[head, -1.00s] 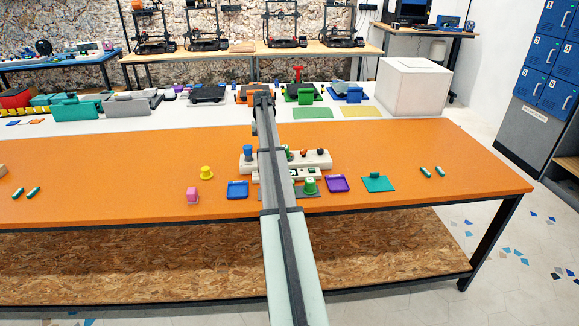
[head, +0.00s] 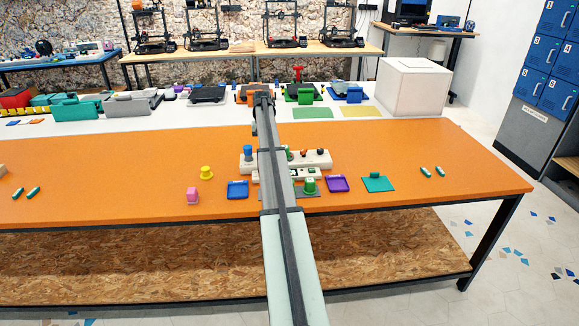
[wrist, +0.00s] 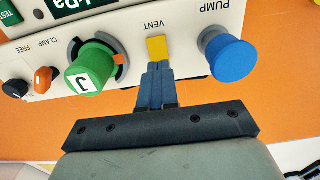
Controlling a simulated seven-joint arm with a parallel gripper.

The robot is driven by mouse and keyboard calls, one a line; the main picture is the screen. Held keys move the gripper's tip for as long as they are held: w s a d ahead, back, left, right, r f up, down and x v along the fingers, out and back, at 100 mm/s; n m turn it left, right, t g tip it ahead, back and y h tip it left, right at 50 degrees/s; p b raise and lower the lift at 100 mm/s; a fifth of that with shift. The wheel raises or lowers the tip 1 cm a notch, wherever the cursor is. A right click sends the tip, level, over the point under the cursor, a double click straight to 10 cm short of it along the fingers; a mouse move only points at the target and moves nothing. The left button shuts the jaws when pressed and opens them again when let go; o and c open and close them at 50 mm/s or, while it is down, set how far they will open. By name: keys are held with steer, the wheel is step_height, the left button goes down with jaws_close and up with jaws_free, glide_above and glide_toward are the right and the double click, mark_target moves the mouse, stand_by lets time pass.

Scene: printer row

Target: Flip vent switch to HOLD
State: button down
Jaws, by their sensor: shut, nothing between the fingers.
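The vent switch (wrist: 157,47) is a yellow lever beside the printed word VENT on a white control panel (wrist: 205,14), which appears upside down in the wrist view. My gripper (wrist: 157,66) is shut and empty, its blue-grey fingertips right at the lever's near end. I cannot tell whether they touch it. No HOLD marking is readable, and the fingers cover the panel just below the lever. In the head view the panel (head: 322,158) stands on the orange table, partly behind my arm, which hides the switch and fingertips.
In the wrist view, a blue PUMP knob (wrist: 230,58) is right of the fingers and a green knob (wrist: 91,67) left. An orange CLAMP/FREE knob (wrist: 45,79) is farther left. In the head view, a blue tray (head: 237,190) and purple tray (head: 338,184) lie in front of the panel.

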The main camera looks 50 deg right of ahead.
steer(key=shift+f, duration=1)
stand_by(1.0)
steer(key=shift+r, duration=0.1)
steer(key=shift+r, duration=3.4)
